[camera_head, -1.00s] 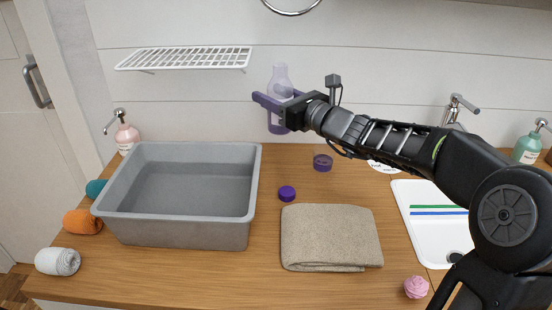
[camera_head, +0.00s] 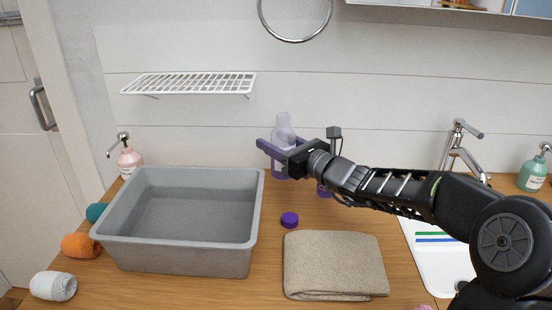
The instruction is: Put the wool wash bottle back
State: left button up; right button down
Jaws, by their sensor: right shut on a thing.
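The wool wash bottle (camera_head: 283,131), pale translucent purple, is upright at the back of the counter near the wall, right of the grey basin. My right gripper (camera_head: 270,148) is shut on the bottle around its middle. The bottle's base is at the counter's back area; I cannot tell whether it touches the wood. A purple cap (camera_head: 289,220) lies on the counter in front of it. Another purple round piece (camera_head: 324,190) is partly hidden behind my right arm. My left gripper is not in view.
A folded beige towel (camera_head: 335,263) lies in front. A white wire shelf (camera_head: 188,83) hangs on the wall. The sink (camera_head: 445,265) is at the right.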

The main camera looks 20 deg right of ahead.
jog(key=shift+f+b, duration=0.4)
jog(key=shift+f, duration=1.75)
jog(key=shift+f, duration=0.15)
jog(key=c, duration=0.6)
grip_release()
jog(key=shift+s, duration=0.1)
jog(key=p+v, duration=0.1)
jog(key=v, duration=1.1)
